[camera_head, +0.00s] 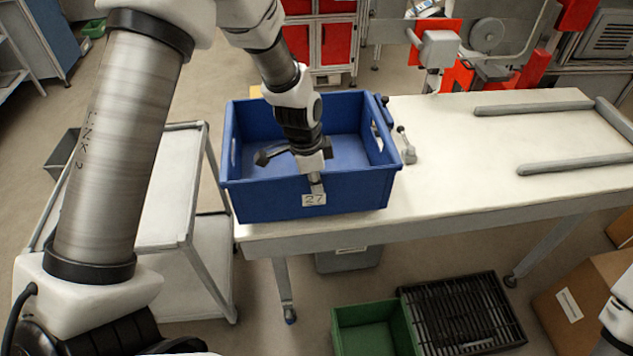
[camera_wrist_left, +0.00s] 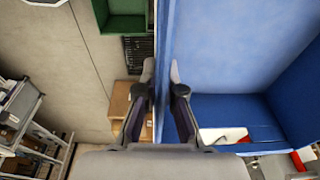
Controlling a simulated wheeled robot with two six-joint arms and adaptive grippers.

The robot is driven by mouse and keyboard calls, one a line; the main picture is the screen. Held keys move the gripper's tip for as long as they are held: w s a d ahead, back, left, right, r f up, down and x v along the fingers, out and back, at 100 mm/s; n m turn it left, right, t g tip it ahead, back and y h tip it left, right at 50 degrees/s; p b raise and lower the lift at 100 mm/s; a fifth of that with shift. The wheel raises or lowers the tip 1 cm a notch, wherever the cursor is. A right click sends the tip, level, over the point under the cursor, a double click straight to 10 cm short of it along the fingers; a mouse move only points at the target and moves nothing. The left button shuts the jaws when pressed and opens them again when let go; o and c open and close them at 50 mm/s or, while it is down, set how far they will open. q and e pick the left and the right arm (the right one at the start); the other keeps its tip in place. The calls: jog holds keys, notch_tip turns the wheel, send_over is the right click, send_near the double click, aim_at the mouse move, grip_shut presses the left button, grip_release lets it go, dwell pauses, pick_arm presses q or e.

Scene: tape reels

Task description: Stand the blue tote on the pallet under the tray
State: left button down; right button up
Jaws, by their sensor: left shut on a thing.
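The blue tote (camera_head: 260,200) stands upright on the left end of the white table, open at the top, with a "27" label on its near wall. My left gripper (camera_head: 316,186) is shut on the middle of that near wall's rim. The left wrist view shows its fingers (camera_wrist_left: 162,82) on either side of the wall, with the tote's blue inside (camera_wrist_left: 235,50) at right. A black slatted piece (camera_head: 465,312) lies on the floor in front of the table; I cannot tell whether it is the pallet or the tray. My right gripper is out of view.
A green crate (camera_head: 375,325) stands against the slatted piece's left side. A cardboard box (camera_head: 585,300) is at right. A grey trolley (camera_head: 165,190) stands left of the table (camera_head: 470,170). Grey rails (camera_head: 535,108) lie on the table's right half; its middle is bare.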

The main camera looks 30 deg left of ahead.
aim_at(317, 213)
pick_arm(q)
jog(key=shift+w+a+f+p, duration=0.1)
jog(key=shift+w+f+p, duration=0.15)
jog(key=shift+f, duration=0.65)
jog(key=shift+w+a+f+p, duration=0.1)
jog(key=shift+w+f+p, duration=0.1)
jog(key=shift+f, duration=0.7)
jog(key=c, duration=1.3)
grip_release()
jog(key=shift+s+d, duration=0.1)
jog(key=shift+s, duration=0.05)
